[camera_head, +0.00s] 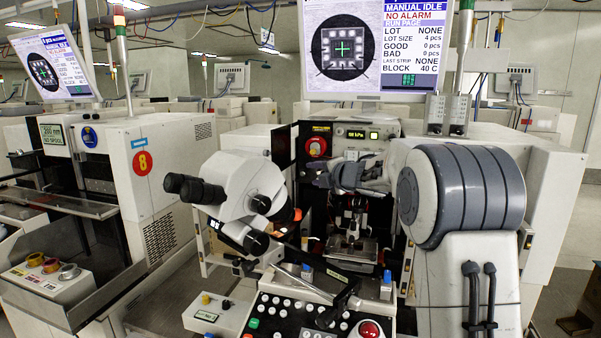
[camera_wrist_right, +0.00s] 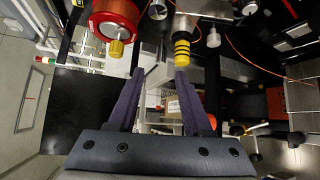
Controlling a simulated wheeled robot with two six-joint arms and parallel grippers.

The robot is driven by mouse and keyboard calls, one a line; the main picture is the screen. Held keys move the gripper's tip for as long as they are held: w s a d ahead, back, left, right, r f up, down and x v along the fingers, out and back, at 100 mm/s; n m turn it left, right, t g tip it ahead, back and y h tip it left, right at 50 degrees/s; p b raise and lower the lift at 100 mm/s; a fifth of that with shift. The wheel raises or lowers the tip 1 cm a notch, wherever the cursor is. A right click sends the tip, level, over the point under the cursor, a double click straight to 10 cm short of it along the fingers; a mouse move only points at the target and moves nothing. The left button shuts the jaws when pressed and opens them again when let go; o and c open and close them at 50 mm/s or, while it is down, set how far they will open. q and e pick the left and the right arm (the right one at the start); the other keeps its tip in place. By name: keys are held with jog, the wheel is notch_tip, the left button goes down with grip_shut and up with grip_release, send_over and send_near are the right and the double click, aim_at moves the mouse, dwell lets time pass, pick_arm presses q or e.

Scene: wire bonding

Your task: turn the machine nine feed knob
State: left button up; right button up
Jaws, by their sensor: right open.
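The machine in front of me (camera_head: 290,150) has a monitor above it and an open work area. My right gripper (camera_head: 322,178) reaches left across the machine front. Its two fingers, seen in the wrist view (camera_wrist_right: 160,73), are apart with nothing between them. My left gripper is not in view.
A red spool (camera_wrist_right: 115,18) with a brass knob is at the upper left of the wrist view. A white microscope (camera_head: 240,190) stands left of my right gripper. A button panel (camera_head: 300,315) with a red stop button is below. Machine 8 (camera_head: 140,165) is at left.

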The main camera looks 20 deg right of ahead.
aim_at(305, 173)
jog(key=p+x, duration=0.1)
jog(key=x, duration=0.7)
jog(key=shift+d+p, duration=0.1)
jog(key=shift+p, duration=0.25)
grip_shut()
